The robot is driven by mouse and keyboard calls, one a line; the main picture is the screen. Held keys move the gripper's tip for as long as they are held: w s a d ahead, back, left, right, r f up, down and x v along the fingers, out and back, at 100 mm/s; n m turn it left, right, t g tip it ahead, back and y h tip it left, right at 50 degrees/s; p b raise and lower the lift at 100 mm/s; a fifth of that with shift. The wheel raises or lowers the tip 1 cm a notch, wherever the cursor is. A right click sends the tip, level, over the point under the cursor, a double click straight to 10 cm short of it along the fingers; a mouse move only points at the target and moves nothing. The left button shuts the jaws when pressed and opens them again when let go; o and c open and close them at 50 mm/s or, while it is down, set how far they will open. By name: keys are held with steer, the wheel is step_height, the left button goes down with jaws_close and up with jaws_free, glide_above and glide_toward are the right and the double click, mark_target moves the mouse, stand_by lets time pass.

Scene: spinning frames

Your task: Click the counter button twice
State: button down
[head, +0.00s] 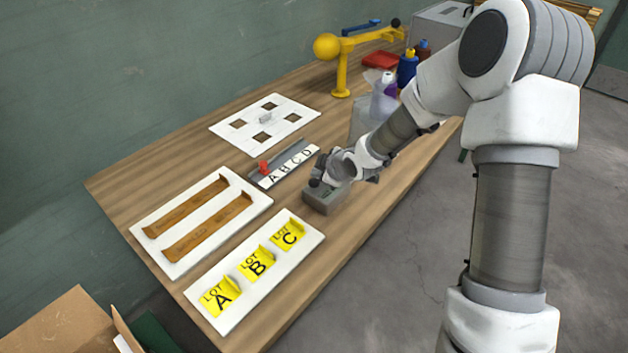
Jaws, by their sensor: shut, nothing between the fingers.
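A small grey box (325,199), which looks like the counter, sits on the wooden table near its front edge. Its button does not show; my gripper (318,184) covers the top of the box. My gripper is shut with nothing in it and is at or just above the box's top left part. I cannot tell whether it touches the box. Any display on the box is too small to read.
On the table (120,190) are a slider strip marked A to D (285,167), a white plate with square holes (285,106), a board with brown channels (160,213) and a yellow lot board (232,317). Bottles (407,68) and a yellow stand (342,75) are farther back.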

mark_target(318, 184)
steer(key=shift+r+p, duration=1.85)
steer(key=shift+r, duration=0.7)
steer(key=shift+f, duration=0.1)
steer(key=s+d+r+m+h, duration=0.35)
steer(key=s+d+r, duration=0.25)
steer(key=r, duration=0.2)
steer(key=s+d+r+m+h, duration=0.2)
steer(key=s+d+r+m, duration=0.3)
steer(key=r, duration=0.3)
steer(key=s+d+r+m, duration=0.1)
steer(key=s+r+m, duration=0.1)
steer(key=s, duration=0.5)
steer(key=s+d+r+m+g, duration=0.1)
steer(key=s+d+m, duration=0.1)
steer(key=s, duration=0.5)
steer(key=s+d+r+m+g, duration=0.1)
steer(key=s+r+m, duration=0.1)
steer(key=s, duration=0.5)
steer(key=shift+s+d+r+m, duration=0.25)
steer(key=shift+d+r+m, duration=0.1)
steer(key=shift+m, duration=0.3)
